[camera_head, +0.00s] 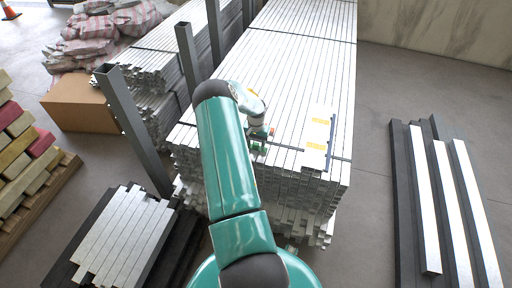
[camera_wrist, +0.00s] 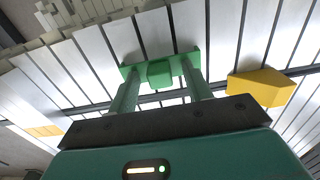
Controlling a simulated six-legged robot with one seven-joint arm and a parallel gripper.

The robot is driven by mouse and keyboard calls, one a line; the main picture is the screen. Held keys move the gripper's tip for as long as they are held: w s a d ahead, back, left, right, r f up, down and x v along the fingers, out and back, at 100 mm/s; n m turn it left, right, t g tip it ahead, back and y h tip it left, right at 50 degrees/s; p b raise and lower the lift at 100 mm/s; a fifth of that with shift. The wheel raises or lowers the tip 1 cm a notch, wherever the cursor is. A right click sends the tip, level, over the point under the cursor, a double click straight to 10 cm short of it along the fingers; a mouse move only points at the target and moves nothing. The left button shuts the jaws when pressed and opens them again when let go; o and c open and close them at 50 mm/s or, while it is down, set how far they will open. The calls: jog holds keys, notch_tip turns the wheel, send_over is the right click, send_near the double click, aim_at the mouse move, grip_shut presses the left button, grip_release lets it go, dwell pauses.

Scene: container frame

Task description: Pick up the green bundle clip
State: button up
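The green bundle clip (camera_wrist: 160,73) lies across the silver bars, in the upper middle of the wrist view. It has a raised middle block and flat ends. My gripper (camera_wrist: 158,84) reaches down to it with two green fingers spread apart, one near each side of the middle block. A gap shows between the fingers and the block, so the gripper looks open. Whether the fingertips touch the clip's flat ends is hard to tell. In the head view the clip (camera_head: 257,146) shows only as a small green patch beside my gripper, partly hidden by my arm.
A yellow block (camera_wrist: 262,87) sits close to the right of my gripper. A dark strap crosses the stacked silver bars (camera_head: 300,50). Grey posts (camera_head: 135,125) rise on the left.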

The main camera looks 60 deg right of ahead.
jog(key=c, duration=0.9)
jog(key=shift+c, duration=0.3)
jog(key=shift+r, duration=0.15)
